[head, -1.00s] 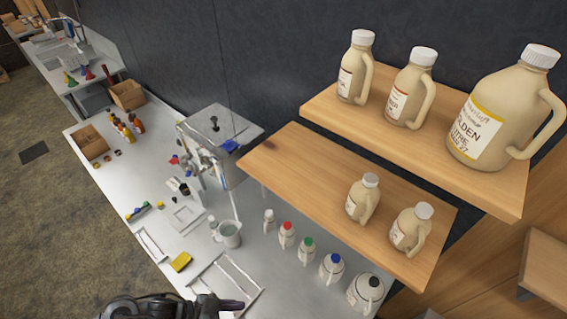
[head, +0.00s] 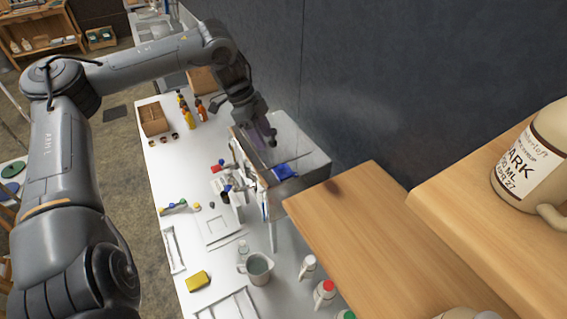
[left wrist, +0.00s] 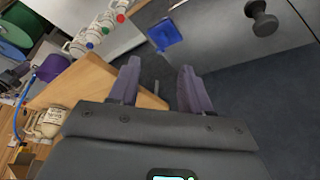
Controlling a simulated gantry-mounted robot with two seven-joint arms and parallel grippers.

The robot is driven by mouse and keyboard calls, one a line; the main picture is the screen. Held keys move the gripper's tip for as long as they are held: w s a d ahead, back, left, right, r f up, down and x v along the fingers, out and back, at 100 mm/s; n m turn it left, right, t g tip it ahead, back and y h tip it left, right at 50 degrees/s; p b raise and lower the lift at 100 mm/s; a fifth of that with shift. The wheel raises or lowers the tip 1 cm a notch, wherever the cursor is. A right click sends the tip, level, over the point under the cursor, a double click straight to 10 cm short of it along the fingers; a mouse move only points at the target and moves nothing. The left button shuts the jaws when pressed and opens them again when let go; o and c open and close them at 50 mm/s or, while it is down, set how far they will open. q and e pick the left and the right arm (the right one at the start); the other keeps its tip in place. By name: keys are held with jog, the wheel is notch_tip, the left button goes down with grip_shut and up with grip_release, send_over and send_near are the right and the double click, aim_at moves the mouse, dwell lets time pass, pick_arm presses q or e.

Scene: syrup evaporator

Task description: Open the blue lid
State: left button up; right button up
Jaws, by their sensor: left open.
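The blue lid (head: 285,171) is a small blue flap on the steel top of the evaporator (head: 308,167), near the edge facing the wooden shelf. In the left wrist view the blue lid (left wrist: 165,36) looks flat and square; whether it is raised at all is hard to tell. My left gripper (head: 266,140) is above the evaporator, beyond the lid in the head view. In the left wrist view my gripper's purple fingers (left wrist: 160,78) are apart with nothing between them, and the lid shows past their tips. My right gripper is out of view.
A black knob (left wrist: 262,18) stands on the steel top near the lid. A wooden shelf (head: 370,225) is close on the right, with a higher shelf (head: 475,200) carrying a jug. Below are a grey pitcher (head: 257,268), a yellow sponge (head: 198,281) and capped bottles (head: 324,291).

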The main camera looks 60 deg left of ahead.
aim_at(280, 166)
pick_arm(q)
jog(key=shift+p+x, duration=0.4)
jog(key=shift+x, duration=4.9)
jog(key=shift+w, duration=0.25)
grip_shut()
